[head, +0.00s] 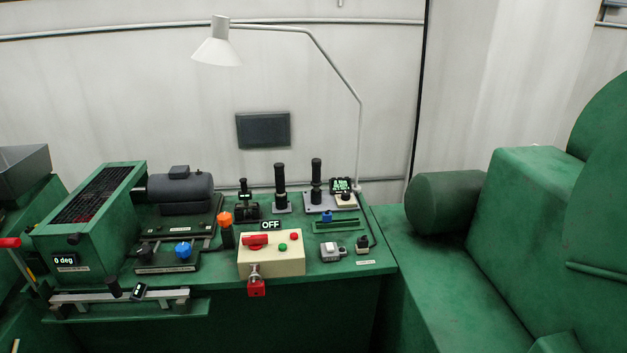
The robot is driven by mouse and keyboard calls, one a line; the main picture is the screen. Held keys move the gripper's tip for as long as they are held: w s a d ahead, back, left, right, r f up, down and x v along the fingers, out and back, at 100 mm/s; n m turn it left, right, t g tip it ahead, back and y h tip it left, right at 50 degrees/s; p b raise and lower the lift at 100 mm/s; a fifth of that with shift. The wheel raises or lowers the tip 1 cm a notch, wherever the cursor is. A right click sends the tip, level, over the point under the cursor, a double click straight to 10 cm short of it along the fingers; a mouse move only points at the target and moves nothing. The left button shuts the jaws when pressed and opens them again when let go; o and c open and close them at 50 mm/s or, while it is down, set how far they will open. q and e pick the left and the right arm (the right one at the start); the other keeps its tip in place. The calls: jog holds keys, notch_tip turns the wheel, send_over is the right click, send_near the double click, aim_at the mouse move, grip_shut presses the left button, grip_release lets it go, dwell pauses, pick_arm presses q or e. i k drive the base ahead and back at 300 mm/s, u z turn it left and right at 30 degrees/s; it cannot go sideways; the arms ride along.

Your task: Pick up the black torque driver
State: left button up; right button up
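Several upright black tools stand at the back of the green bench. A tall black handle (280,180) stands on a small grey base. A second tall black handle (316,178) stands on a grey plate beside a small green-lit display (341,185). A shorter black tool (244,188) with a small pale label or screen stands further left in a black base. I cannot tell for sure which of these is the black torque driver. Neither of my grippers is in view, and nothing is seen holding any tool.
A lamp (218,50) arches above. Green machinery (540,210) fills the right.

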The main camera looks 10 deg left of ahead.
aim_at(316, 163)
jog(key=u, duration=0.65)
jog(key=i, duration=0.7)
jog(key=u, duration=0.45)
